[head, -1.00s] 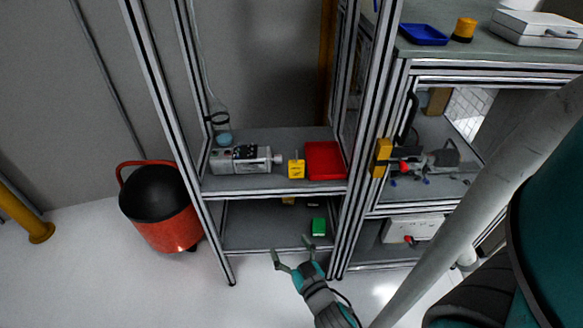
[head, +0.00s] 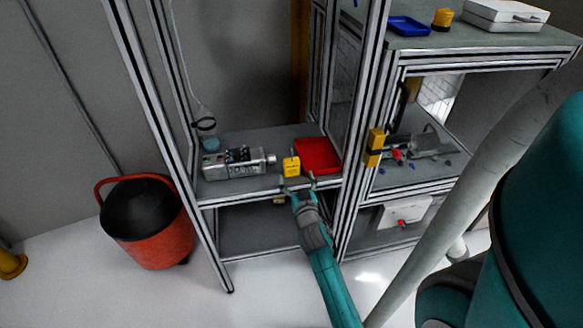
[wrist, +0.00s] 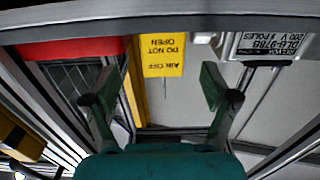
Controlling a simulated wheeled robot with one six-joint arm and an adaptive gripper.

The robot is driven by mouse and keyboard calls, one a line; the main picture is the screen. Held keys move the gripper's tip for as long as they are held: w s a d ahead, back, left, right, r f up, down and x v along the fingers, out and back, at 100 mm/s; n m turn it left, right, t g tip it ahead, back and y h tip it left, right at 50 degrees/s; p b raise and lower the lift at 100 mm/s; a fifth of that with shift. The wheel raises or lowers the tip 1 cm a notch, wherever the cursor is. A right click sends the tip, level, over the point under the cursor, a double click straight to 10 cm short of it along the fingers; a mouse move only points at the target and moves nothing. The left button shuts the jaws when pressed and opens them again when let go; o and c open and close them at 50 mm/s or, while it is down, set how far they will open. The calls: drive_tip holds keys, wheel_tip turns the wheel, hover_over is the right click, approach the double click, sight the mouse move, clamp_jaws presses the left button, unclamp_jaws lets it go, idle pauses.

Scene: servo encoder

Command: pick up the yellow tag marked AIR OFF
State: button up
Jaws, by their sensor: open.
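The yellow tag (head: 291,167) stands on the middle shelf, between a grey motor and a red tray. In the wrist view the tag (wrist: 162,55) appears upside down, with black lettering reading AIR OFF, DO NOT OPEN. My gripper (head: 298,185) is at the shelf's front edge, just in front of the tag and slightly below it in the picture. In the wrist view my gripper (wrist: 152,88) is open and empty, its two fingers spread to either side of the tag's lower line. The tag is apart from the fingers.
The grey motor (head: 235,165) lies left of the tag; the red tray (head: 318,158) is close on its right. The shelf's front rail (wrist: 180,20) crosses the wrist view. Metal posts (head: 365,130) frame the shelf. A red bucket (head: 150,225) stands on the floor at left.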

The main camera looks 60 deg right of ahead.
sight(292, 168)
drive_tip(key=shift+r+x, duration=0.1)
drive_tip(key=shift+x, duration=1.25)
drive_tip(key=shift+r+x, duration=0.15)
drive_tip(key=shift+x, duration=1.25)
drive_tip(key=shift+w+a, duration=0.15)
drive_tip(key=shift+w, duration=0.05)
drive_tip(key=shift+c, duration=0.2)
drive_tip(key=c, duration=1.2)
